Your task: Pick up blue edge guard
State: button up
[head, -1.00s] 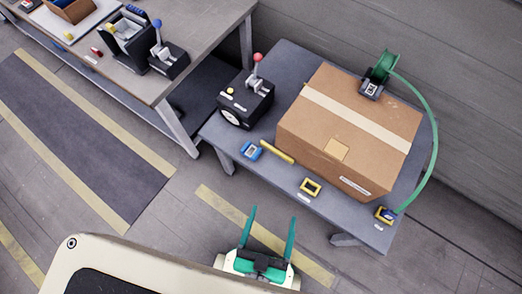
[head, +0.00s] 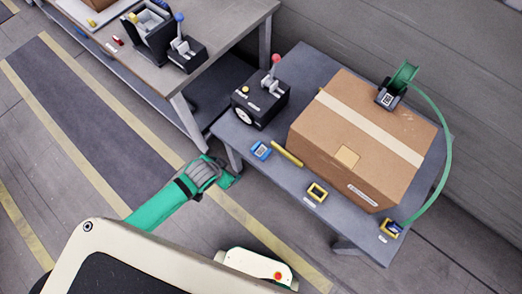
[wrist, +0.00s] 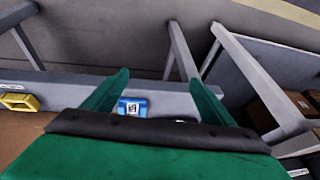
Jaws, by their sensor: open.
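The blue edge guard (head: 261,149) is a small blue piece with a white and dark label, lying near the front left edge of the grey table (head: 232,128). It also shows in the wrist view (wrist: 133,106), between my gripper's two fingers in the picture. My gripper (head: 229,181) is green, with its fingers near the table's front left corner, to the lower left of the guard. In the wrist view my gripper (wrist: 158,80) has its fingers spread wide and empty. Its dark palm edge lies just below the guard in that picture.
A yellow rod (head: 287,153) lies right beside the guard. A yellow edge guard (head: 317,191) is farther right. A large cardboard box (head: 365,120) fills the table's middle. A black device with a red knob (head: 260,101) stands behind the guard. A green strap (head: 448,155) curves past the box.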

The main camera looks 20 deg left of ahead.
jog(key=w+d+r+g, duration=0.2)
jog(key=w, duration=0.6)
notch_tip(320, 180, up, 5)
jog(key=g, duration=0.3)
send_over(261, 151)
notch_tip(261, 151, down, 11)
jog(key=shift+f, duration=0.1)
jog(key=shift+c, duration=0.3)
jog(key=c, duration=1.2)
